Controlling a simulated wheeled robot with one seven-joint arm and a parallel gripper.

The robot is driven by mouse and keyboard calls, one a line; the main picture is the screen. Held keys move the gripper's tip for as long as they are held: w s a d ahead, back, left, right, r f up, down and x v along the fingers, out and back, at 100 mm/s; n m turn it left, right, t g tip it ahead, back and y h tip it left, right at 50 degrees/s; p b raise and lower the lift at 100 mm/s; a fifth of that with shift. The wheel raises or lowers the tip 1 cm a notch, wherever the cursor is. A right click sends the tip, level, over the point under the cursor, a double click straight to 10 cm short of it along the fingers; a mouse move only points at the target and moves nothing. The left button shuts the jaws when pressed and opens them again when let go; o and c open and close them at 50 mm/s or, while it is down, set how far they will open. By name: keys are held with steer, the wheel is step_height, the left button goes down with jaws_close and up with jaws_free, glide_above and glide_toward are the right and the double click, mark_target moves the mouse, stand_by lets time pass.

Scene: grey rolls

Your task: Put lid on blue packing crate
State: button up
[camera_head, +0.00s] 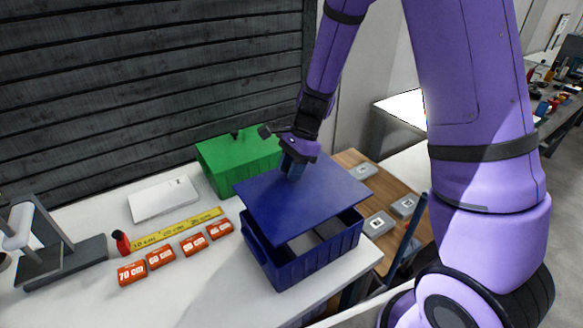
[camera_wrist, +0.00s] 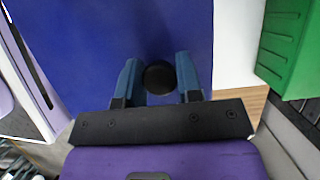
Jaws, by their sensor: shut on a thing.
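The blue lid (camera_head: 305,197) is a flat panel held above the blue packing crate (camera_head: 305,262). It lies askew and tilted over the crate, so part of the crate's open inside shows at the front. My gripper (camera_head: 292,165) is above the lid, shut on its knob. In the wrist view my gripper (camera_wrist: 159,80) has a finger on each side of the round black knob (camera_wrist: 159,77), with the blue lid (camera_wrist: 95,35) below. Whether the lid touches the crate's rim at the back is hidden.
A green crate (camera_head: 222,163) with a lid and knob stands just behind, also in the wrist view (camera_wrist: 290,45). Orange labelled blocks (camera_head: 160,258), a yellow ruler strip (camera_head: 185,228) and a white box (camera_head: 163,198) lie left. Grey labelled plates (camera_head: 378,224) lie on a wooden board (camera_head: 350,158) at right.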

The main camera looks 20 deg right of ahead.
mark_target(291, 192)
steer(key=shift+f, duration=0.1)
steer(key=shift+f, duration=4.15)
steer(key=o, duration=1.1)
steer(key=shift+c, duration=0.2)
steer(key=v, duration=1)
steer(key=shift+w+d+r, duration=0.1)
steer(key=shift+d+r, duration=0.1)
steer(key=shift+r, duration=0.15)
